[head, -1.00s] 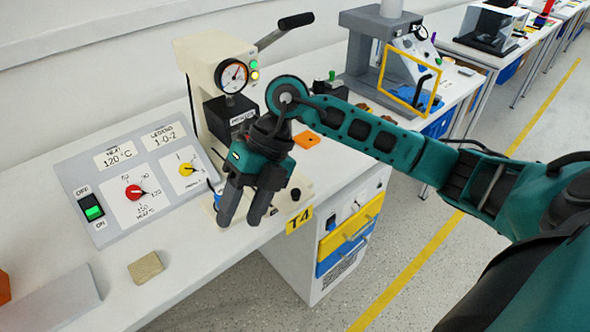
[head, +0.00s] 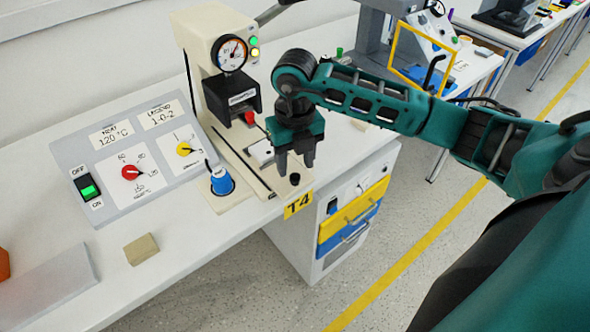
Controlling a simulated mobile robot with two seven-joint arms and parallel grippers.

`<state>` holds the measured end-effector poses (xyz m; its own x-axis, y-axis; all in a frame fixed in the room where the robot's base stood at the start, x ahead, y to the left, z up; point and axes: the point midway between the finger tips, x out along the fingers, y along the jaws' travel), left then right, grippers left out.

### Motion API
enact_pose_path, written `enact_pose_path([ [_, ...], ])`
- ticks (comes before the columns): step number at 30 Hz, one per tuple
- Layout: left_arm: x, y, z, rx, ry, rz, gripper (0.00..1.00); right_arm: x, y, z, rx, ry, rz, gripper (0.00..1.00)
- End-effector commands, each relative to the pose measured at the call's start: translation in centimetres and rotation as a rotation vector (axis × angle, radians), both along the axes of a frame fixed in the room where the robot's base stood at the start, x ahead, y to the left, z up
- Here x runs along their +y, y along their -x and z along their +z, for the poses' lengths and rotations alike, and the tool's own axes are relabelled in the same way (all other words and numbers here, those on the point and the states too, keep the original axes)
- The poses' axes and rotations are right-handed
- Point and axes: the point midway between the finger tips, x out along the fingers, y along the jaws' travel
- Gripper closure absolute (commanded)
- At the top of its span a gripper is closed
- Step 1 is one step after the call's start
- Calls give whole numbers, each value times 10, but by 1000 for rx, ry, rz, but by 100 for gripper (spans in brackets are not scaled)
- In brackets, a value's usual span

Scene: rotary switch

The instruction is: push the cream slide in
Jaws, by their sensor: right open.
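The cream slide (head: 268,178) lies on the base of the cream press (head: 211,45), pulled out toward the table's front edge, between dark rails. A small black knob (head: 294,179) stands at its front end. A pale grey block (head: 262,152) sits on the slide, partly hidden by my gripper. My right gripper (head: 296,166) points down just above and behind the black knob, its fingers open and empty. I cannot tell whether it touches the slide. My left gripper is not in view.
The sloped control panel (head: 130,157) with red and yellow dials is further left. A beige block (head: 141,249) lies on the table in front. The yellow T4 label (head: 298,204) marks the table edge.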

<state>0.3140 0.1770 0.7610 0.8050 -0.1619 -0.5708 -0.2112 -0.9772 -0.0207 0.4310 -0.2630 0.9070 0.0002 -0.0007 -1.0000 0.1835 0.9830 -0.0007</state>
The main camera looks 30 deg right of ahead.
Motion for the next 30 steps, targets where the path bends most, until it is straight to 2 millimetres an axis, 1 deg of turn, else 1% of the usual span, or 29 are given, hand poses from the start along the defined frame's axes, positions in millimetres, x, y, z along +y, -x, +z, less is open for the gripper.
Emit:
enact_pose_path([
  [1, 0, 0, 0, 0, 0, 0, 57, 0, 1, -10, 4, 0, 0, 50],
  [6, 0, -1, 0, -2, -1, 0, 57, 0, 0, -29, 2, 0, 0, 50],
  [10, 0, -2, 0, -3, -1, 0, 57, 0, 0, -35, 1, 0, 1, 50],
  [18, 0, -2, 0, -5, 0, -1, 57, 0, 0, -36, 0, 0, 1, 50],
  [30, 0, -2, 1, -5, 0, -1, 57, 0, 0, -35, 0, -1, 1, 88],
])
